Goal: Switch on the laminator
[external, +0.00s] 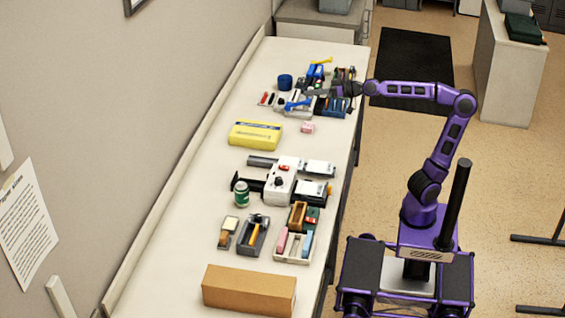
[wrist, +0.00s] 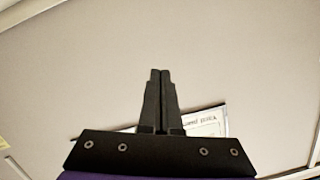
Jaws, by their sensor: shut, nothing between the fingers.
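A white box (external: 280,183) with a red switch (external: 284,168) and a dark knob (external: 278,181) on top stands mid-table in the external view. It looks like the laminator, but I cannot read a label. Dark bars and white-and-black pieces lie on both sides of it. I cannot tell the switch's position. My gripper (external: 318,91) is over the far part of the table, well beyond the white box and apart from it. In the wrist view my gripper (wrist: 161,72) has its two fingers together, empty, pointing toward the wall. The white box is not in the wrist view.
Trays of tools (external: 325,104) and a blue roll (external: 285,82) are near my gripper.

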